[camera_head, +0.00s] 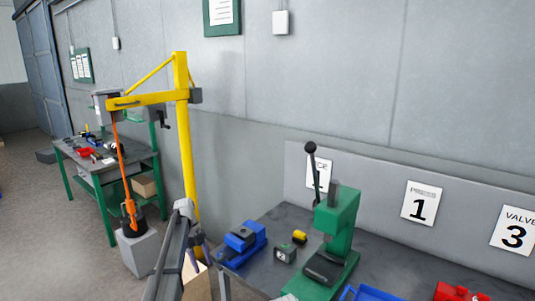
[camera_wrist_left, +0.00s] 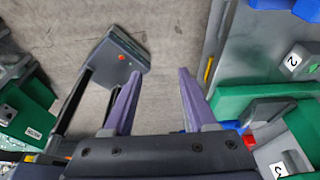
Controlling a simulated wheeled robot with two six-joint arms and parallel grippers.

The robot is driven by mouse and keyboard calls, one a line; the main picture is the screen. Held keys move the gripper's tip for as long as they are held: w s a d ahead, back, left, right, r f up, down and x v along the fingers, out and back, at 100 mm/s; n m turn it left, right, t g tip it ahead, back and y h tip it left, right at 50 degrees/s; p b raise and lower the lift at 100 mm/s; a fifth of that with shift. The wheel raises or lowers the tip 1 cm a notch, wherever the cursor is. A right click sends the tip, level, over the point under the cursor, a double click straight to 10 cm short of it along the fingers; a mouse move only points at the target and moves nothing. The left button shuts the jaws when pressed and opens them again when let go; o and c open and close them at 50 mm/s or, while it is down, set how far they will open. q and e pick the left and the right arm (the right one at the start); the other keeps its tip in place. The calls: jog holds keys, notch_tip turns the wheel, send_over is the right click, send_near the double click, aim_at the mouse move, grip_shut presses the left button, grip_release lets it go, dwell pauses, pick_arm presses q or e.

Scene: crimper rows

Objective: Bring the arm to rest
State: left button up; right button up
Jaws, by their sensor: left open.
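My left arm comes in at the bottom of the head view and bends at a joint near the left end of the grey workbench (camera_head: 380,262). My left gripper (camera_head: 190,268) hangs below that joint, partly hidden by the arm, in front of a cardboard box. In the left wrist view the two purple fingers of the left gripper (camera_wrist_left: 158,98) stand wide apart. Nothing is between them but grey floor (camera_wrist_left: 165,40) further off. My right gripper is in neither view.
A green press (camera_head: 338,225) with a black lever stands on the bench. A blue vise (camera_head: 243,240) sits at its left end. Blue and red bins (camera_head: 460,292) lie at the front. A yellow crane post (camera_head: 186,140) rises behind my arm. Open floor (camera_head: 50,230) is at left.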

pick_arm(q)
jog(key=s+d+f+n+y+b, duration=0.1)
jog(key=s+d+f+n+b, duration=0.2)
jog(key=s+d, duration=0.4)
jog(key=s+d+f+n+y+b, duration=0.1)
jog(key=s+d+f+n+b, duration=0.15)
jog(key=s+d+n, duration=0.5)
jog(key=s+d+f+n+t+y+b, duration=0.1)
jog(key=s+n, duration=0.4)
jog(key=s, duration=0.6)
jog(key=s+d+f+n+b, duration=0.3)
jog(key=s+n, duration=0.3)
jog(key=s, duration=0.5)
jog(key=shift+s+f+t+y, duration=0.15)
jog(key=shift+f+t+y, duration=0.25)
jog(key=shift+f, duration=0.4)
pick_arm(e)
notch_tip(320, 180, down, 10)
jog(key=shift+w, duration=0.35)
